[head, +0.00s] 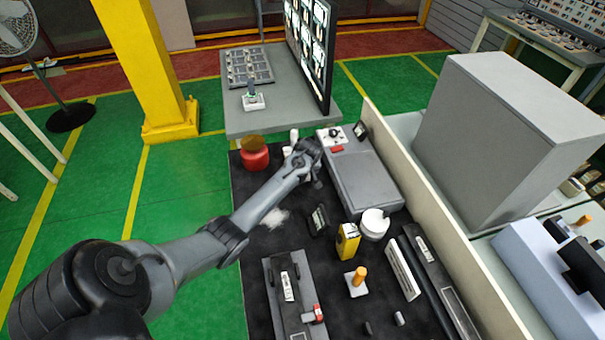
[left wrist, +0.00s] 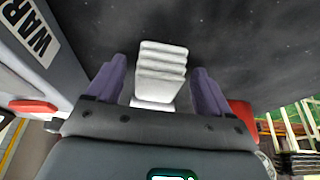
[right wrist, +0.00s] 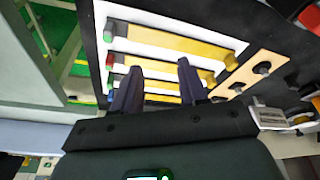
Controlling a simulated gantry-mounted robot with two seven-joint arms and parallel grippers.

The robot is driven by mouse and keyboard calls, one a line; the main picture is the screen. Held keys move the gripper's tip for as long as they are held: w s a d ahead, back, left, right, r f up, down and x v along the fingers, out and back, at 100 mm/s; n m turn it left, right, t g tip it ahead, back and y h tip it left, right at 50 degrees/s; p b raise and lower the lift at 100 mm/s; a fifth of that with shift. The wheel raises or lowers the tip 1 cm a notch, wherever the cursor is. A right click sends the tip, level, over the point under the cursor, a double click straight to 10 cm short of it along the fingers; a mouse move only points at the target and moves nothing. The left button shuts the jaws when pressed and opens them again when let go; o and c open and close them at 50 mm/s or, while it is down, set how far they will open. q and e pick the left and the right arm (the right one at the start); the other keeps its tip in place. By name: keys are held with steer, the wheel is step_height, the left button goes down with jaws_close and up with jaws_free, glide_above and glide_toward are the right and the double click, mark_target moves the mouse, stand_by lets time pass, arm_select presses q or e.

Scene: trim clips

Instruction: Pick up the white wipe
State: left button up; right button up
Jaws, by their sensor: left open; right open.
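The white wipe (left wrist: 162,62) shows in the left wrist view as a folded, ridged white piece. It lies between the two fingers of my left gripper (left wrist: 159,80), against the dark mat. The fingers are apart, with a gap on each side of it. In the head view my left gripper (head: 306,172) is over the far part of the black mat, beside the grey box. White pieces (head: 293,136) show next to it there, partly hidden by the arm. My right gripper (right wrist: 155,85) is open and empty above white-and-yellow strips; it is outside the head view.
A red pot (head: 255,155) stands left of the left gripper, and a grey box (head: 362,178) stands to its right. A yellow box (head: 347,241), a white round container (head: 374,223) and a white smear (head: 272,218) are nearer. A cream partition (head: 440,205) borders the mat's right side.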

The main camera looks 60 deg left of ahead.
arm_select(q)
steer(key=shift+c, duration=0.3)
steer(key=c, duration=1)
steer(key=shift+r, duration=0.1)
arm_select(e)
steer(key=shift+d, duration=0.1)
arm_select(q)
steer(key=shift+r, duration=0.5)
arm_select(e)
steer(key=shift+r, duration=0.1)
arm_select(q)
steer(key=v, duration=0.3)
steer(key=shift+w+a+r, duration=0.1)
steer(key=shift+w+r, duration=0.25)
steer(key=shift+r, duration=0.05)
arm_select(e)
steer(key=shift+r, duration=0.1)
steer(key=shift+r+p, duration=0.2)
steer(key=shift+p, duration=0.2)
arm_select(q)
steer(key=shift+w+d+r, duration=0.45)
steer(key=shift+d+r, duration=0.6)
steer(key=shift+d, duration=0.7)
steer(key=shift+w+d+r, duration=0.4)
steer(key=shift+d+r, duration=0.6)
steer(key=shift+d, duration=0.75)
steer(key=shift+w+d+r, duration=0.45)
steer(key=shift+d+r, duration=0.6)
steer(key=shift+d, duration=0.65)
